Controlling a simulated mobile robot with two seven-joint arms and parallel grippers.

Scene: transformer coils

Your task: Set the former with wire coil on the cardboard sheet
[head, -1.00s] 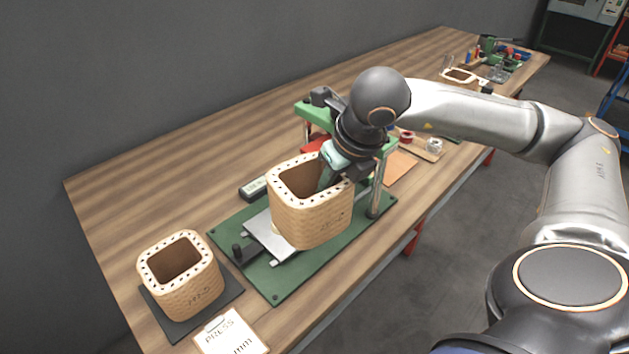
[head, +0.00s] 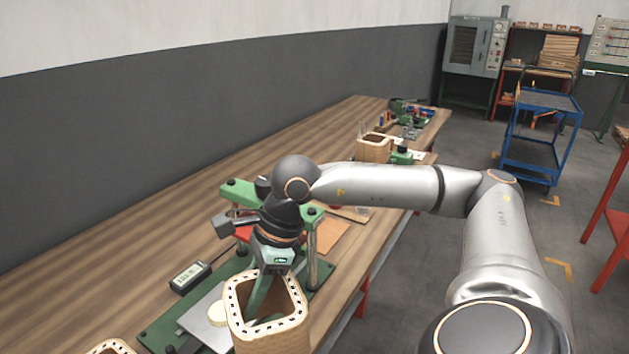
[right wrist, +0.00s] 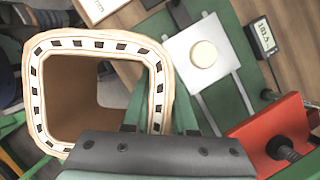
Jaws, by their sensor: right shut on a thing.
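The former with wire coil (head: 272,338) is a tan, square-sided tube with rounded corners and a pale rim with dark slots. It is at the bottom of the head view, its lower part cut off. My right gripper (head: 262,298) is shut on its wall, with a green finger reaching inside the opening. The former's open top (right wrist: 45,48) also shows in the right wrist view, beside the press plate. A flat tan-orange sheet (head: 328,238), which looks like the cardboard sheet, lies on the bench behind the press, partly hidden by a post. My left gripper is out of view.
The green press (head: 240,190) stands behind the former, its metal plate (head: 190,318) bearing a pale disc. A digital gauge (head: 190,276) lies left of it. Another former (head: 112,347) shows at the bottom left edge, and one (head: 375,146) stands far along the bench.

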